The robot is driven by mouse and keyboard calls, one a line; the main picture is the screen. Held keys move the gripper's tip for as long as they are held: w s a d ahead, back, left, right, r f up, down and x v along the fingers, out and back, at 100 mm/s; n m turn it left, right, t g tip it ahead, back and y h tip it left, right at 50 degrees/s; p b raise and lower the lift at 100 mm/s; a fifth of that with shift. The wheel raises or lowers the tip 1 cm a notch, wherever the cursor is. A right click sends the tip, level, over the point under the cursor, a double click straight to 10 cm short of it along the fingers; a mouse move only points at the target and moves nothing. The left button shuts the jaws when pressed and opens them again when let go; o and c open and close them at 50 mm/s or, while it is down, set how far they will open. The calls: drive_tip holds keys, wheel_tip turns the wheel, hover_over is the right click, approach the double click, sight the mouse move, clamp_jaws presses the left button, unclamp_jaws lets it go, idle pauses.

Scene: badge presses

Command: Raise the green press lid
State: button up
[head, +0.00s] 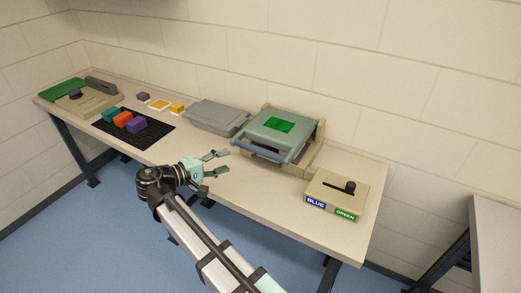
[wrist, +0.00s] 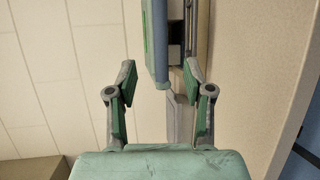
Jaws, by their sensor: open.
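The press (head: 318,140) stands on the bench with a pale green lid (head: 298,122) bearing a bright green square (head: 279,125). The lid lies low over the base, and a blue-grey handle bar (head: 258,150) runs along its front. In the wrist view the lid (wrist: 156,35) shows edge-on, with a dark gap beside it. My gripper (head: 222,162) is open and empty, left of and in front of the handle, apart from it in the head view. In the wrist view the near end of the lid or handle lies between the fingertips (wrist: 159,75); contact cannot be told.
A grey flat case (head: 216,115) sits left of the press. Coloured blocks lie on a black mat (head: 150,133). Another press with a green panel (head: 62,90) stands far left.

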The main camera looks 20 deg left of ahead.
sight(255, 151)
drive_tip(key=p+x, duration=0.2)
drive_tip(key=x, duration=1.2)
drive_tip(key=shift+w+d, duration=0.15)
drive_tip(key=shift+w, duration=0.05)
clamp_jaws()
